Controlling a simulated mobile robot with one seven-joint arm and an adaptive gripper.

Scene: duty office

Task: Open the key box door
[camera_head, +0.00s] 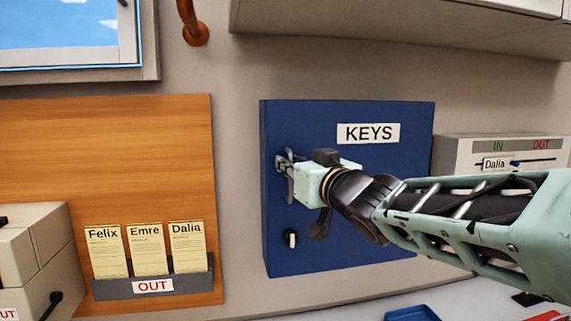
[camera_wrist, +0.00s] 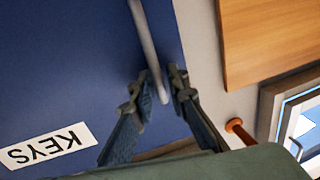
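The blue key box (camera_head: 385,225) hangs on the wall with a white KEYS label, and its door looks shut. It fills the left of the wrist view (camera_wrist: 60,70), where the label is upside down. A grey bar handle (camera_wrist: 145,35) stands near the door's edge. My gripper (camera_head: 284,162) is at the handle on the box's left side and hides much of it. In the wrist view, my two dark fingers (camera_wrist: 160,82) straddle the handle's end, with a small gap showing, so they look open around it. Firm contact cannot be told.
A small lock or knob (camera_head: 291,238) sits low on the door. A wooden board (camera_head: 150,150) with an OUT card holder (camera_head: 150,286) is to the left. A grey IN/OUT box (camera_head: 470,150) is close on the right. A cabinet (camera_head: 400,22) hangs above; a blue tray (camera_head: 412,314) lies below.

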